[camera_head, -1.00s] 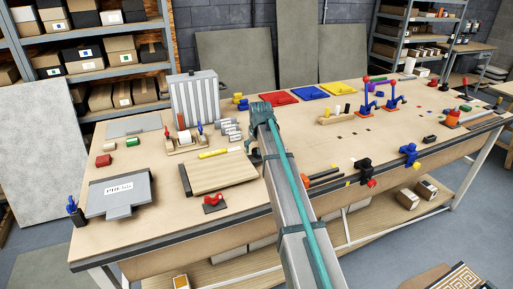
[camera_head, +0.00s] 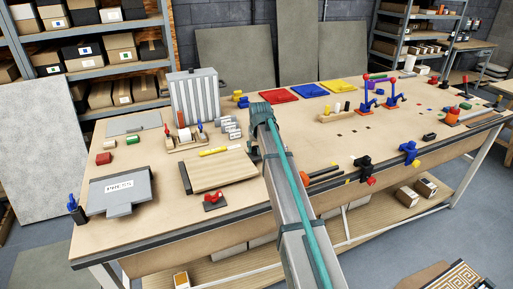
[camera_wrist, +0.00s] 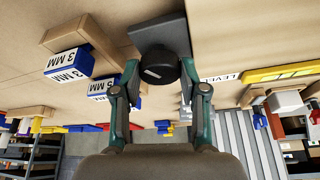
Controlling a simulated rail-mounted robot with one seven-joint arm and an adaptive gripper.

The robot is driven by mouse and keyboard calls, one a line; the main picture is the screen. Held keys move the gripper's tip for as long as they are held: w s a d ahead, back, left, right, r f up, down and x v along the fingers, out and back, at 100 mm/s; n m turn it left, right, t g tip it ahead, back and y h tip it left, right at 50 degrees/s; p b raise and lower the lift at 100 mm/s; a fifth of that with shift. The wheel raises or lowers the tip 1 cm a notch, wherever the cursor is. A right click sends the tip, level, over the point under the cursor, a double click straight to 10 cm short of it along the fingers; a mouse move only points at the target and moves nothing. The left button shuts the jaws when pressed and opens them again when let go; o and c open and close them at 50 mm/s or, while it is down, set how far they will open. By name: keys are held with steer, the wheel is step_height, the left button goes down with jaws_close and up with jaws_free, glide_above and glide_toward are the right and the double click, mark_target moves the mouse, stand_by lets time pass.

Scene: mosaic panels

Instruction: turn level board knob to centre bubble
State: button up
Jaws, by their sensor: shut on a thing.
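In the wrist view my gripper (camera_wrist: 159,78) is shut on a round black knob (camera_wrist: 160,64), with one finger on each side. The knob has a small pale mark on its face, and a dark grey plate (camera_wrist: 160,32) is right behind it. A white "LEVEL" label (camera_wrist: 221,77) lies to the right of the knob. The yellow level bar (camera_wrist: 285,72) is beyond the label; it also shows in the head view (camera_head: 213,151). The bubble cannot be made out in either view. In the head view my arm hides the gripper and the knob.

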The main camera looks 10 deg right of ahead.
steer(key=shift+n, duration=0.3)
steer(key=shift+w+d+n+y+b, duration=0.1)
steer(key=shift+n+y+b, duration=0.45)
steer(key=shift+n, duration=0.65)
steer(key=n+y+b, duration=0.1)
steer(key=n, duration=0.2)
steer(key=shift+w+n+g, duration=0.15)
steer(key=shift+n+g, duration=0.15)
steer(key=shift+g, duration=0.1)
steer(key=n+y, duration=0.1)
steer(key=n, duration=0.1)
steer(key=n+g+b, duration=0.1)
steer(key=n, duration=0.2)
steer(key=shift+r+y, duration=0.1)
steer(key=shift+y, duration=0.25)
steer(key=o, duration=1.1)
steer(key=shift+g, duration=0.3)
steer(key=shift+d, duration=0.1)
